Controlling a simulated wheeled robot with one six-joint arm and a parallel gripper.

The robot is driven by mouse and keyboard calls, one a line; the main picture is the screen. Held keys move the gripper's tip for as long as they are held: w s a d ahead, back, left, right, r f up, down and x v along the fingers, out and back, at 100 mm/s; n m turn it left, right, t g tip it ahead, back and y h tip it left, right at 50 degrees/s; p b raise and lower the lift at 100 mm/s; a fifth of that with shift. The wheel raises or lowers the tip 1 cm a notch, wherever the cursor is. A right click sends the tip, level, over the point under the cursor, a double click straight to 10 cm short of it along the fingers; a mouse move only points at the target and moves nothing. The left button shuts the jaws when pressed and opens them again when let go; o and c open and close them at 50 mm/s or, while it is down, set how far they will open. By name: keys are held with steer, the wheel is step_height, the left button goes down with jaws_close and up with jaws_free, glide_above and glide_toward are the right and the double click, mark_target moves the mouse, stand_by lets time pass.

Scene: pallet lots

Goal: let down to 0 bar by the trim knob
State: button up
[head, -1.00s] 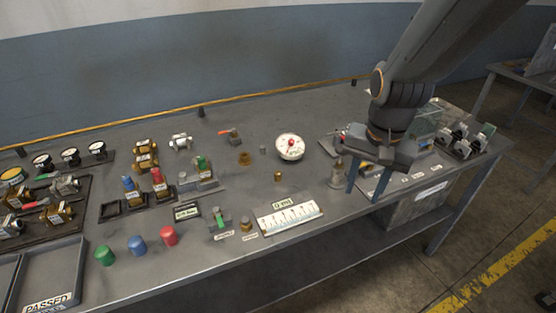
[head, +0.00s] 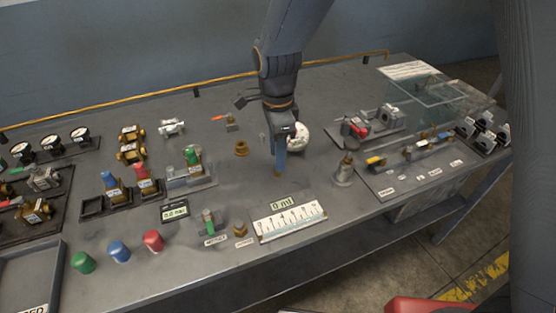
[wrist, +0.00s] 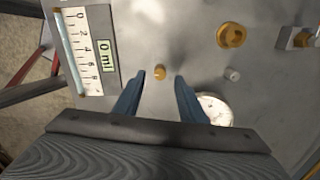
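A small brass knob (wrist: 160,72) stands on the bench; no label shows on it, so I cannot tell whether it is the trim knob. In the head view its lower part (head: 278,173) shows at my fingertips. My gripper (wrist: 160,77) is open and points down over it, the knob appearing between the two blue fingertips; I see no contact. A white round dial gauge (head: 301,137) is partly hidden behind my gripper, and also shows in the wrist view (wrist: 216,106); its reading is too small to tell.
A larger brass fitting (head: 241,148) and a small grey peg (wrist: 233,74) stand close by. A white scale with a 0 ml display (head: 290,219) lies in front. A metal cylinder (head: 344,171) stands to the right. Another brass knob (head: 240,230) sits near the front edge.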

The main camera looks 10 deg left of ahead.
steer(key=shift+f+p, duration=0.3)
steer(key=shift+f, duration=1.6)
jaws_close()
